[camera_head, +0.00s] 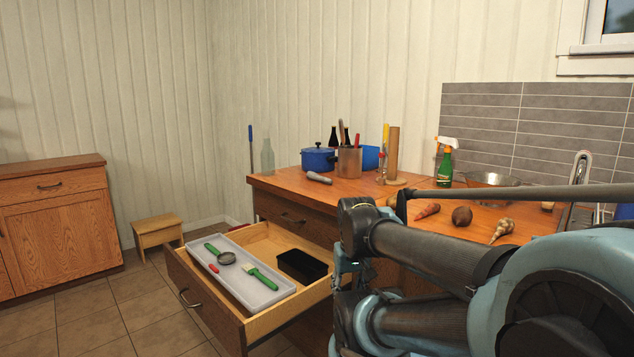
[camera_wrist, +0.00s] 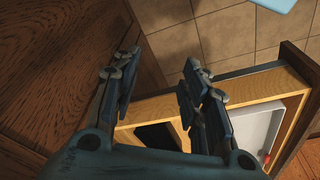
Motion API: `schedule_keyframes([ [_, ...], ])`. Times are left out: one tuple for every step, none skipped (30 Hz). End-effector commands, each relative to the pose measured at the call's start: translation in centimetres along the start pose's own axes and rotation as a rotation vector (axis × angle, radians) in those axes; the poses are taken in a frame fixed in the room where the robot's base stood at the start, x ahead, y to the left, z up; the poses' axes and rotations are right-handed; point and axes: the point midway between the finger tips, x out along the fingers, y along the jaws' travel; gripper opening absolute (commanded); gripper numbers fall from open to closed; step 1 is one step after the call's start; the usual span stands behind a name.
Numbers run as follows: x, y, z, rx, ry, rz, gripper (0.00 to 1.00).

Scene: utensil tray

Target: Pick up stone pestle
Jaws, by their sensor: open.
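A grey, rounded pestle-like object (camera_head: 319,177), which looks like the stone pestle, lies on the wooden counter in the head view, left of the metal utensil pot. It does not show in the wrist view. My gripper (camera_wrist: 161,76) is open and empty in the wrist view, with a gap between its two fingers. It is over the region of the open drawer and the cabinet side, apart from the pestle. In the head view my arm hides most of the gripper.
An open drawer (camera_head: 217,316) holds a light tray (camera_head: 232,294) with green-handled utensils and a black box (camera_head: 303,266). Tiled floor lies left.

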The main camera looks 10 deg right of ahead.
Motion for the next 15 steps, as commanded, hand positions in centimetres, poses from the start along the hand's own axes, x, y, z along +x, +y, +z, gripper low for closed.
schedule_keyframes([
  [-0.6,0.0,0.5,-0.002,0.007,0.0,0.51],
  [-0.8,0.0,0.3,-0.004,0.007,0.0,0.51],
  [-1.3,0.0,-0.1,-0.008,0.006,0.0,0.51],
  [-1.8,0.0,-0.6,-0.012,0.004,0.0,0.51],
  [-2.4,0.0,-1.1,-0.017,0.002,0.0,0.51],
  [-3.2,0.0,-2.0,-0.025,0.0,0.0,0.51],
  [-4.0,-0.1,-2.8,-0.03,-0.003,0.0,0.51],
  [-4.8,-0.1,-3.6,-0.038,-0.005,0.0,0.51],
  [-6.0,0.0,-4.8,-0.049,-0.008,0.0,0.51],
  [-6.8,0.0,-5.8,-0.058,-0.011,0.0,0.51],
  [-7.7,0.0,-6.7,-0.068,-0.015,-0.001,0.51],
  [-8.8,0.1,-8.1,-0.079,-0.019,-0.001,0.51],
  [-9.7,0.1,-9.0,-0.089,-0.022,-0.001,0.51],
  [-10.4,0.1,-10.0,-0.099,-0.025,-0.002,0.51],
  [-11.5,0.1,-11.3,-0.11,-0.029,-0.002,0.51],
])
